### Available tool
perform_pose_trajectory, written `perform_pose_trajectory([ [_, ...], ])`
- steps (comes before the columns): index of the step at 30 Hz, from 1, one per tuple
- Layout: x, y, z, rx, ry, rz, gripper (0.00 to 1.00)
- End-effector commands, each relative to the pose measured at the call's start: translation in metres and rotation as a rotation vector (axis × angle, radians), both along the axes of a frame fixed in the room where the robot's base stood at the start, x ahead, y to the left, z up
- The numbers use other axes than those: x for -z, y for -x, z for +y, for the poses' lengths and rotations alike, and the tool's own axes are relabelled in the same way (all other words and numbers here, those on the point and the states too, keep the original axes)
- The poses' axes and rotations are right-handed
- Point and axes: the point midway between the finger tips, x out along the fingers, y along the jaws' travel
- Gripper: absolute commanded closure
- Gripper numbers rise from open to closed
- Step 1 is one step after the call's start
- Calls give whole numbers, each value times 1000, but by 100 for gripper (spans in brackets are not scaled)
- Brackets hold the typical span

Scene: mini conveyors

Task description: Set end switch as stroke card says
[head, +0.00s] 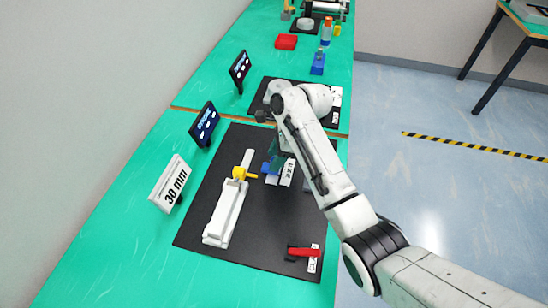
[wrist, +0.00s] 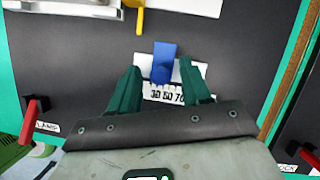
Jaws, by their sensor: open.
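The stroke card (head: 172,184) is a white stand-up card reading "30 mm", left of the black board. The blue end switch (wrist: 165,60) sits on a white scale plate (wrist: 150,92) marked 30, 50, 70. It also shows partly in the head view (head: 268,167). Its exact mark is hard to read; its lower end is near 30 and 50. My gripper (wrist: 161,66) is open, with one green finger on each side of the blue switch and visible gaps between. In the head view my arm partly hides it.
A white cylinder (head: 224,214) with a yellow rod end (head: 240,173) lies left of the switch. A red lever (head: 303,252) is at the board's near right corner. Dark sign stands (head: 205,124) line the left. Another black board holds parts beyond.

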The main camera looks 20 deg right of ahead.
Motion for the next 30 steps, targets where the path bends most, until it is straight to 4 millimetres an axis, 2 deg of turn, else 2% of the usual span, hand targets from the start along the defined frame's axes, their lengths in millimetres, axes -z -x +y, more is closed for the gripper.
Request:
perform_pose_trajectory([
  [6, 11, -1, 4, 0, 1, 1, 52],
  [14, 12, -1, 5, 0, 0, 0, 53],
  [27, 12, -1, 5, -1, 0, 0, 95],
  [30, 12, -1, 5, -1, 0, 0, 100],
])
